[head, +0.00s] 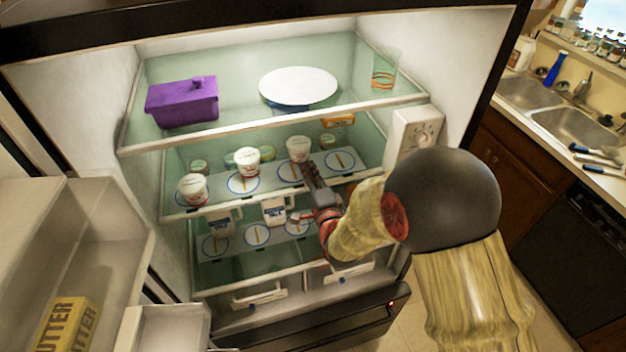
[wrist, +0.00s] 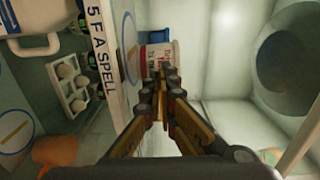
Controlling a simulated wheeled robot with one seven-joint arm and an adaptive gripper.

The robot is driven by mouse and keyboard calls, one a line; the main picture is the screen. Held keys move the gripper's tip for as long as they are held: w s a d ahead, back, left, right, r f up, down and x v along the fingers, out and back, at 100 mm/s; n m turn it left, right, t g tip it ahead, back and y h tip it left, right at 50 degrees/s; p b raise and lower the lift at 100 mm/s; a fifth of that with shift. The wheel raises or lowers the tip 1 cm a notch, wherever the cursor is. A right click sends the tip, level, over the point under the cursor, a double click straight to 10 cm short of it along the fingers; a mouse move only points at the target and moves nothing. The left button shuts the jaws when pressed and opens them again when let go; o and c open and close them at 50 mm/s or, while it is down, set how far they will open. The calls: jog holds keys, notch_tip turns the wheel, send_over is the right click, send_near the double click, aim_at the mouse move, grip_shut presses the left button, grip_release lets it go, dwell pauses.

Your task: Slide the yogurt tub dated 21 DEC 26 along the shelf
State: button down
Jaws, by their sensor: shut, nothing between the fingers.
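Three white yogurt tubs with red print stand upright on the middle fridge shelf (head: 222,202): a left tub (head: 193,190), a middle tub (head: 247,162) and a right tub (head: 298,149). No date is readable on any of them. My gripper (head: 307,170) is shut and empty, its tips just in front of the right tub. In the wrist view the shut fingers (wrist: 165,78) point at a white tub with red print (wrist: 157,55) and partly cover it. I cannot tell whether they touch it.
Blue rings with yellow stripes mark the middle and lower shelves. Cartons (head: 275,210) stand below. A purple box (head: 182,102) and a white plate (head: 298,86) sit on the top shelf. The wrist view shows an egg tray (wrist: 75,85) and an orange object (wrist: 55,152).

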aim_at(302, 158)
jog(key=shift+x, duration=1.3)
jog(key=shift+w, duration=0.1)
jog(key=shift+f+b+x, duration=0.2)
jog(key=shift+b+x, duration=0.85)
jog(key=shift+b, duration=0.05)
jog(key=shift+w+a+r, duration=0.1)
jog(key=shift+w, duration=0.25)
jog(key=shift+r, duration=0.1)
